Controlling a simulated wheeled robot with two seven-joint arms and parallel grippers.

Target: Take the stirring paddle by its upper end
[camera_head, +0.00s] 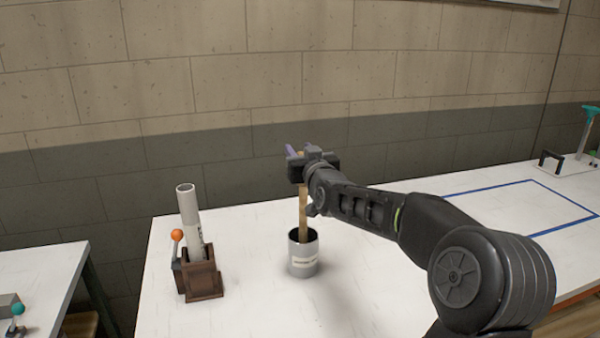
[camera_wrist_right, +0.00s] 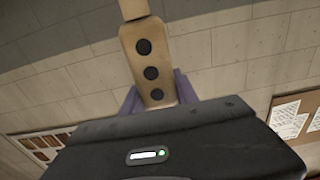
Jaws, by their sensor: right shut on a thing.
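The stirring paddle (camera_head: 303,210) is a tan wooden stick standing nearly upright in a grey labelled can (camera_head: 303,262) on the white table. Its lower end is hidden inside the can. My right gripper (camera_head: 297,153) is at the paddle's upper end and is shut on it. In the right wrist view the paddle (camera_wrist_right: 146,55), with several dark round holes, runs between the purple fingers (camera_wrist_right: 157,97) of my right gripper. My left gripper is not in view.
A grey-white tube (camera_head: 190,220) stands in a brown holder (camera_head: 203,280) with an orange-knobbed lever (camera_head: 177,235) at the left. A blue-taped outline (camera_head: 530,205) marks the right of the table. A teal-topped device (camera_head: 588,125) stands farther right. A second table (camera_head: 40,280) is at the left.

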